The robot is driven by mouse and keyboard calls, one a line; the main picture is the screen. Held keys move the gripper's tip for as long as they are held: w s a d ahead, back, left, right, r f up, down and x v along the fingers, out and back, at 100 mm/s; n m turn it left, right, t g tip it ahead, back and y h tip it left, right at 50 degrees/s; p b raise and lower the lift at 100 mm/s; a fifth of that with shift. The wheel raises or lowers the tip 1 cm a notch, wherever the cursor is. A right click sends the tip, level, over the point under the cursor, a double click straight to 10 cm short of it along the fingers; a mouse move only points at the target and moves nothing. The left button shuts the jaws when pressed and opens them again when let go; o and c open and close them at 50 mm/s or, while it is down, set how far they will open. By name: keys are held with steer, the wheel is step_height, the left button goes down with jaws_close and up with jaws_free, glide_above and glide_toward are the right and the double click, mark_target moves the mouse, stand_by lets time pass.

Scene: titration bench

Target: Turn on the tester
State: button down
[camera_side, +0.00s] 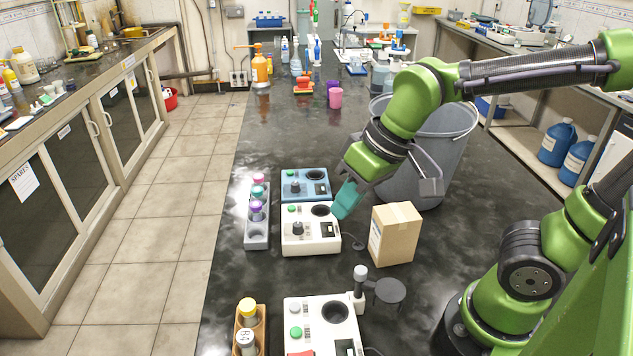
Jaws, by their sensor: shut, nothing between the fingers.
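Three bench devices stand on the dark bench; I cannot tell by label which is the tester. The middle white device (311,243) has a green button, a dark knob, a round dark well and a small dark panel. Behind it is a similar blue device (291,196). A larger white device (318,346) at the front has a green button, a pale button, a red part and a round well. My gripper (340,214), with teal fingers, is shut and empty, above the right side of the middle and blue devices, apparently not touching them.
A cardboard box (394,236) stands right of the middle device, with a large grey bin (440,150) behind. A grey rack (257,238) of capped tubes is at left. A wooden rack (238,340) and a stand with a dark disc (389,291) flank the front device.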

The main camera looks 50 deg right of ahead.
steer(key=w+a+f+n+g+h, duration=0.2)
steer(key=a+f+n+g, duration=0.15)
steer(key=a+n, duration=0.65)
steer(key=n+g+h, duration=0.3)
steer(key=n, duration=0.9)
glide_toward(308, 356)
steer(key=w+a+r, duration=0.2)
steer(key=w+r, duration=0.1)
steer(key=r, duration=0.1)
steer(key=shift+s+a+r+n+g+h, duration=0.15)
steer(key=shift+r+n, duration=0.25)
steer(key=shift+n, duration=0.45)
steer(key=shift+a+r+n+g+h, duration=0.15)
steer(key=shift+r+n, duration=0.2)
steer(key=shift+n, duration=0.55)
steer(key=shift+s+r+n+g+h, duration=0.15)
steer(key=shift+r+n, duration=0.25)
steer(key=shift+n, duration=0.45)
steer(key=shift+w, duration=0.1)
steer(key=x, duration=1.4)
steer(key=shift+a+f, duration=0.1)
steer(key=shift+a, duration=0.05)
